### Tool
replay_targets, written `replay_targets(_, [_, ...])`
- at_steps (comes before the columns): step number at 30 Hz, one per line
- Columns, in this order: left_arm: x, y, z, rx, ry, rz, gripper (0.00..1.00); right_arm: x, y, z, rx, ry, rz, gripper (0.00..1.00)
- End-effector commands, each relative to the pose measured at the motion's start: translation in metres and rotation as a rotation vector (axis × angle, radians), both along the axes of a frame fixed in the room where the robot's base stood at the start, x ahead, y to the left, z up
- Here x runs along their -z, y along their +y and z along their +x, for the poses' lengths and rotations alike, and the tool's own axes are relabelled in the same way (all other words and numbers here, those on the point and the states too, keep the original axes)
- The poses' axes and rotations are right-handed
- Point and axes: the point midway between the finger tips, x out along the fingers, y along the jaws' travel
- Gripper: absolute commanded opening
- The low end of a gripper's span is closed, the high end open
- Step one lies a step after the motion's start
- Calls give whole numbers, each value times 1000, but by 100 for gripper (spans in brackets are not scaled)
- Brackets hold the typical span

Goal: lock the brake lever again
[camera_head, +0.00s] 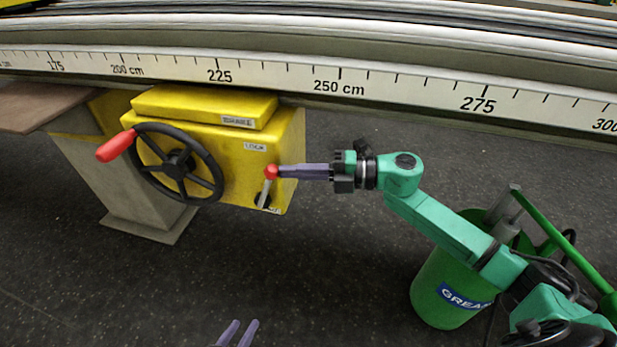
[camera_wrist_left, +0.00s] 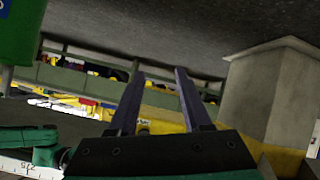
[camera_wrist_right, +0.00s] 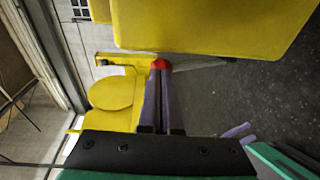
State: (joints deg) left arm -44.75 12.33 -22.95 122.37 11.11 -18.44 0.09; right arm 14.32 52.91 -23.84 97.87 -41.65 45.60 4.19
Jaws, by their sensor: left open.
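The brake lever (camera_head: 265,190) is a short metal rod with a red ball knob at its upper end, on the lower right of the yellow winch box (camera_head: 229,155). It stands nearly upright, leaning slightly right. My right gripper (camera_head: 277,171) comes in from the right with its fingertips at the knob. In the right wrist view the red knob (camera_wrist_right: 161,65) sits at the tips of the nearly closed fingers. My left gripper (camera_head: 240,325) is low at the bottom edge, open and empty, well away from the box. Its spread fingers show in the left wrist view (camera_wrist_left: 159,75).
A black handwheel (camera_head: 178,164) with a red handle is on the box's left front. The long boom with a centimetre scale (camera_head: 340,87) runs above. A green grease bucket (camera_head: 440,290) stands at lower right, beneath my right arm. The dark floor below the box is clear.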

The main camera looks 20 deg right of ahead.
Motion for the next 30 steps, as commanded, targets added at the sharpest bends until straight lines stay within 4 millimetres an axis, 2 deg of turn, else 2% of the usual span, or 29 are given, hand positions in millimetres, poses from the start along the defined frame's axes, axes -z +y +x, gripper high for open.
replay_targets(1, [-14, 8, 8, 3, 26, 36, 49, -7, 0, 0, 0, 6, -11, 0])
replay_targets(5, [-23, 29, 8, 22, 151, 141, 49, -11, 2, 2, 1, 27, -47, 0])
replay_targets(15, [-56, 92, -19, 20, 476, 362, 49, -18, 13, 8, -1, 46, -70, 0])
replay_targets(21, [-73, 114, -37, 5, 596, 424, 49, -21, 21, 13, -1, 45, -71, 0])
replay_targets(30, [-90, 133, -55, -10, 704, 471, 49, -23, 30, 19, 1, 44, -71, 0])
